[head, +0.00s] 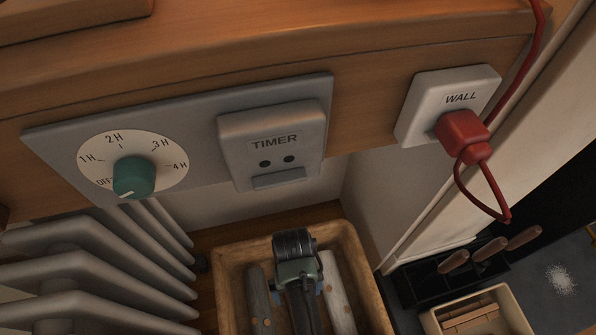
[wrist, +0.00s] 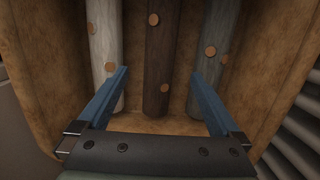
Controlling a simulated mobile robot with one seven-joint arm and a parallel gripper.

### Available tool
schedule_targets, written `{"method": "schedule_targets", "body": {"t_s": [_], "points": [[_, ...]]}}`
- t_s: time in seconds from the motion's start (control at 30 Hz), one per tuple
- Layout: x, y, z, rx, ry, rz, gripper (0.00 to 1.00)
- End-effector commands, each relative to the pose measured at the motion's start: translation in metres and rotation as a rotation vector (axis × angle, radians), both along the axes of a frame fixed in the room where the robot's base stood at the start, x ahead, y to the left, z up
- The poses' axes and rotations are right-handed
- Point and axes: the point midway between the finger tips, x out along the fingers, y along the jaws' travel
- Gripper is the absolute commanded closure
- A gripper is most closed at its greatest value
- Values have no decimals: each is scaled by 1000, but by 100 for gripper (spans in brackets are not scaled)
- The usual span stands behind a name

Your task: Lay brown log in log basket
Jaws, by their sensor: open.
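The brown log (wrist: 157,55) is dark, with round tan knots, and lies inside the log basket (wrist: 275,85) between two other logs. In the head view the basket (head: 373,295) is a tan, open-topped box on the floor, cut off by the lower edge. My gripper (wrist: 160,72) is open. Its blue fingers are spread to either side of the brown log with gaps between, not closed on it. In the head view my gripper (head: 297,284) is over the basket and hides part of the brown log.
A pale log (wrist: 104,45) and a grey log (wrist: 210,45) flank the brown one. A white radiator (head: 90,270) stands left of the basket. A wooden ledge with a timer panel (head: 270,145) and a red plug (head: 463,133) overhangs behind. A smaller box (head: 515,312) is at right.

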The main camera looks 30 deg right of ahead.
Motion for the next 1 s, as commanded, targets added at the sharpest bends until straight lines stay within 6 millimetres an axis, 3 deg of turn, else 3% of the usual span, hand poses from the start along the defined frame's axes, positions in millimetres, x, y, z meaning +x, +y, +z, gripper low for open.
{"method": "schedule_targets", "body": {"t_s": [0.03, 0.2, 0.87, 1.0], "points": [[1, 0, 13, 0, 0, 0, 0], [4, -1, 25, 0, 0, 0, 0], [5, -1, 26, 0, -1, 1, 0], [29, -4, 44, -8, -73, 39, 0]]}}
